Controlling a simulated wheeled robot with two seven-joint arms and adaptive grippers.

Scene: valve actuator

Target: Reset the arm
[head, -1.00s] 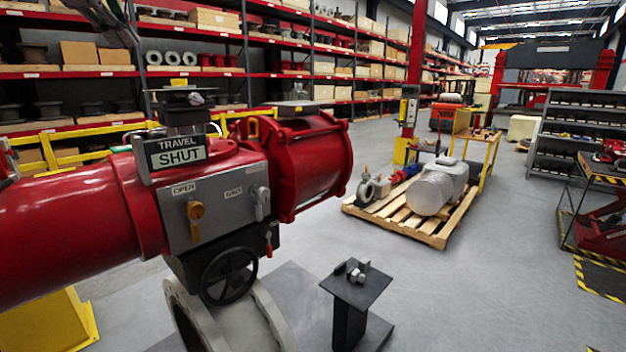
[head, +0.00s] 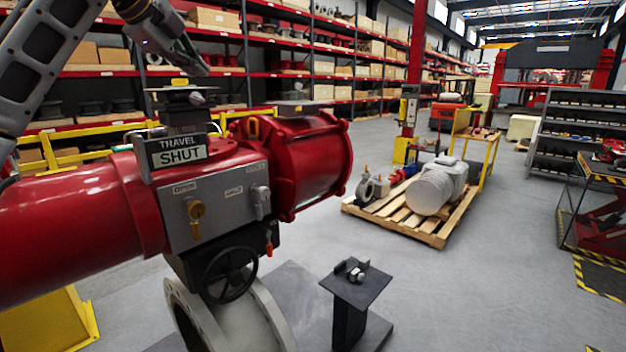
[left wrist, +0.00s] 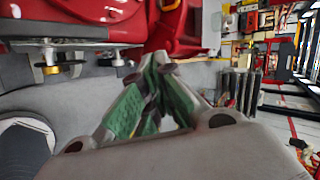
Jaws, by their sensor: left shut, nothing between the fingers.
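The red valve actuator (head: 80,210) lies across the left of the head view. Its grey control panel (head: 215,205) carries a gold key-like knob (head: 195,210) and a grey lever (head: 262,202). A sign (head: 180,152) on top reads TRAVEL SHUT. A black handwheel (head: 230,275) sits below the panel. My left gripper (head: 203,70) is above the actuator's top indicator, apart from it, pointing down to the right. In the left wrist view its green-padded fingers (left wrist: 152,62) meet at the tips, empty, and the actuator (left wrist: 75,12) is at the top. My right gripper is not visible.
A small black stand (head: 355,285) with metal parts on top is right of the valve. A pallet (head: 415,222) with a grey motor stands beyond it. Yellow rails (head: 75,160) and shelving are behind the actuator.

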